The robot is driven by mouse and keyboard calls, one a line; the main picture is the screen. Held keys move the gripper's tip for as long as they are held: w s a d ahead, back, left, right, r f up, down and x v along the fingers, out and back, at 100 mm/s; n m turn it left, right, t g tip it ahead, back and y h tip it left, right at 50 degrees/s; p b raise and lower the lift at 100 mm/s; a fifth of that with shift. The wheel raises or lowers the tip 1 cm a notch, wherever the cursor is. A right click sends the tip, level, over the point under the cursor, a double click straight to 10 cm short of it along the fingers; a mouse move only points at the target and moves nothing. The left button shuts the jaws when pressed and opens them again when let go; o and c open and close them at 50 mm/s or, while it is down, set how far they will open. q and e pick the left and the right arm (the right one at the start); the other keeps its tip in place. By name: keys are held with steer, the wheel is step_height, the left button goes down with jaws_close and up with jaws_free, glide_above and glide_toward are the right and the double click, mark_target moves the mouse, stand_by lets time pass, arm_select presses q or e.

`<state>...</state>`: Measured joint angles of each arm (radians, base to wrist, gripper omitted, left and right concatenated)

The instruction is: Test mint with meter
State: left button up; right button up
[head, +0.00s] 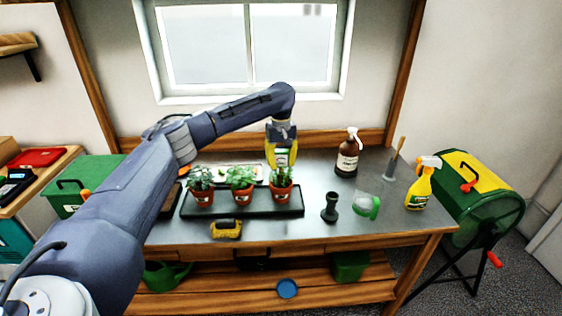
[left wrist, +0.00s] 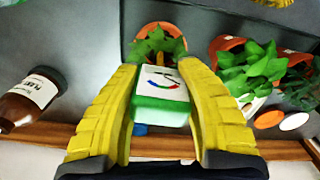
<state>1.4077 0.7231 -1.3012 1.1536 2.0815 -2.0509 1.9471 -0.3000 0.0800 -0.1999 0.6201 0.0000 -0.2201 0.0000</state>
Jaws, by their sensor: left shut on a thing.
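Three plants in terracotta pots, left (head: 201,196), middle (head: 241,196) and right (head: 280,193), stand in a row in a black tray (head: 248,211). Their labels are too small to read, so I cannot tell which is the mint. My left gripper (head: 281,156) is above and behind the right pot. Its yellow fingers are shut on the meter (left wrist: 160,92), a green and white block with a coloured dial. In the left wrist view the meter's far end meets the leaves of a pot (left wrist: 160,31).
A yellow brush (head: 226,229) lies before the tray. Table room is free between the tray and the brown bottle.

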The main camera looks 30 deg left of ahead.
mark_target(281, 150)
arm_select(q)
steer(key=shift+f, duration=1.5)
stand_by(1.0)
steer(key=shift+r, duration=0.2)
stand_by(1.9)
steer(key=shift+r, duration=3.25)
